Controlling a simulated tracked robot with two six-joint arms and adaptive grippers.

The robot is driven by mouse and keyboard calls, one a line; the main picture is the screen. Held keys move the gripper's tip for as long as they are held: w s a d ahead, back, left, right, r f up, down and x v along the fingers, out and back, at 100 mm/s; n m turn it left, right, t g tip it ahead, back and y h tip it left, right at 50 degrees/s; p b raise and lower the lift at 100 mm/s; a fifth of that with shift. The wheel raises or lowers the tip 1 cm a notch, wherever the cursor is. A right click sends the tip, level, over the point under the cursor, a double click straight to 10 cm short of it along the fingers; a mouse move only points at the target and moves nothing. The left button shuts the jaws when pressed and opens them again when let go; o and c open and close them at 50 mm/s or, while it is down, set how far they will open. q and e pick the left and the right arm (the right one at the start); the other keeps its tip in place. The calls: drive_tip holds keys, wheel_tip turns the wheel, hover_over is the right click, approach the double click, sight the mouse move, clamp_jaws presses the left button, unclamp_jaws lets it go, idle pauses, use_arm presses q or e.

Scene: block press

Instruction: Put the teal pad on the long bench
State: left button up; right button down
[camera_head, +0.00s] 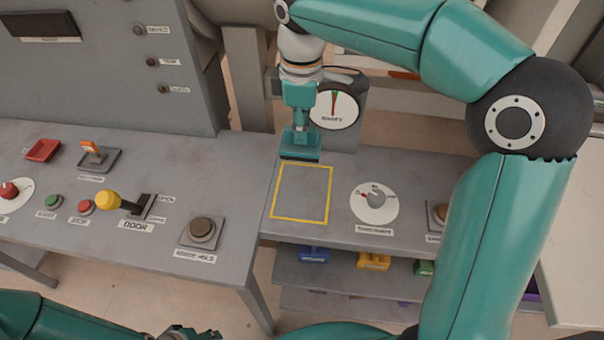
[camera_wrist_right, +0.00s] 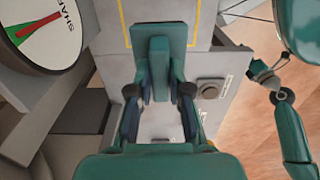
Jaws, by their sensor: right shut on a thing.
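My right gripper (camera_head: 300,132) points down over the back edge of the yellow-outlined square in the head view. It is shut on the teal pad (camera_head: 300,154), which has a dark underside. In the right wrist view the pad (camera_wrist_right: 160,42) is between the fingers of my right gripper (camera_wrist_right: 160,92). Whether the pad touches the surface below is hard to tell. Grey worktops run left (camera_head: 120,240) and right (camera_head: 345,165); which is the long bench is not clear. My left gripper (camera_head: 188,334) is cut off at the bottom edge, its jaws unclear.
A round dial gauge (camera_head: 333,107) stands close beside my right gripper. The yellow square (camera_head: 302,193) is empty. A rotary knob (camera_head: 375,200) lies right of it, and a yellow-knobbed lever (camera_head: 108,200) with buttons lies left. Coloured blocks sit on a shelf below (camera_head: 340,275).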

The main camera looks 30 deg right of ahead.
wheel_tip(320, 180, down, 14)
drive_tip(key=shift+d+f, duration=0.1)
idle(0.4)
drive_tip(key=shift+f, duration=0.15)
drive_tip(key=c, duration=1.1)
unclamp_jaws()
drive_tip(key=shift+r, duration=0.2)
wheel_tip(320, 180, up, 12)
drive_tip(key=shift+r, duration=0.1)
